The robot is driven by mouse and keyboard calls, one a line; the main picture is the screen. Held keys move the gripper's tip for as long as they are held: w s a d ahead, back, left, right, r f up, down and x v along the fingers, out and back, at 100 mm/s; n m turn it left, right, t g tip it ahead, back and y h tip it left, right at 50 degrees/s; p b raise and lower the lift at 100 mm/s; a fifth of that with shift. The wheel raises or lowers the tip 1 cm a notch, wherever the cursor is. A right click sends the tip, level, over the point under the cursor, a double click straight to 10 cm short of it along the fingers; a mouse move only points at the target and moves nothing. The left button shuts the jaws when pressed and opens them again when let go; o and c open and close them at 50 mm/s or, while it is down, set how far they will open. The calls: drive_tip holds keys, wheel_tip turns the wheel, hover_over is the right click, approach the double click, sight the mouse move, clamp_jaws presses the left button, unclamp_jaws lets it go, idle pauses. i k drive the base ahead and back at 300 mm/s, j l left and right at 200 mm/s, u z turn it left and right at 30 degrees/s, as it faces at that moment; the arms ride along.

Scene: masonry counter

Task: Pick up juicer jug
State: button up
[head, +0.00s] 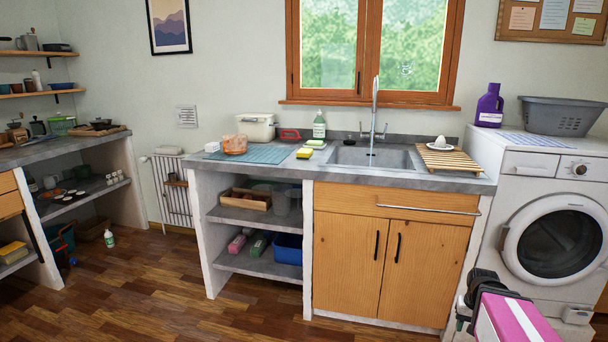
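A small white juicer with a ridged, pointed dome (439,143) sits on the slatted wooden rack (460,166), right of the sink on the counter. It looks like the juicer jug, but it is too small to make out a handle or spout. My gripper (478,290) is at the lower right, low in front of the washing machine and well below and nearer than the juicer. Its dark end shows beside a pink and white part; its fingers are not clear, and I cannot tell whether it is open or shut.
The sink (372,158) with its tall tap (375,115) lies left of the rack. The washing machine (545,220) stands to the right, with a purple bottle (489,107) and a grey basket (563,116) on top. The wooden floor (180,290) in front is largely clear.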

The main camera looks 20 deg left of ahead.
sight(233, 143)
drive_tip(key=u, duration=0.4)
drive_tip(key=i+l+u, duration=0.1)
drive_tip(key=u, duration=0.3)
drive_tip(key=i+u, duration=0.1)
drive_tip(key=u, duration=0.25)
drive_tip(key=l+u, duration=0.1)
drive_tip(key=u, duration=0.3)
drive_tip(key=i+l+u, duration=0.25)
drive_tip(key=l, duration=0.15)
drive_tip(key=l+u, duration=0.25)
drive_tip(key=l, duration=0.2)
drive_tip(key=i+l+u, duration=0.1)
drive_tip(key=l+u, duration=0.15)
drive_tip(key=l, duration=0.2)
drive_tip(key=i+j+z, duration=0.3)
drive_tip(key=i+j, duration=0.15)
drive_tip(key=j, duration=0.2)
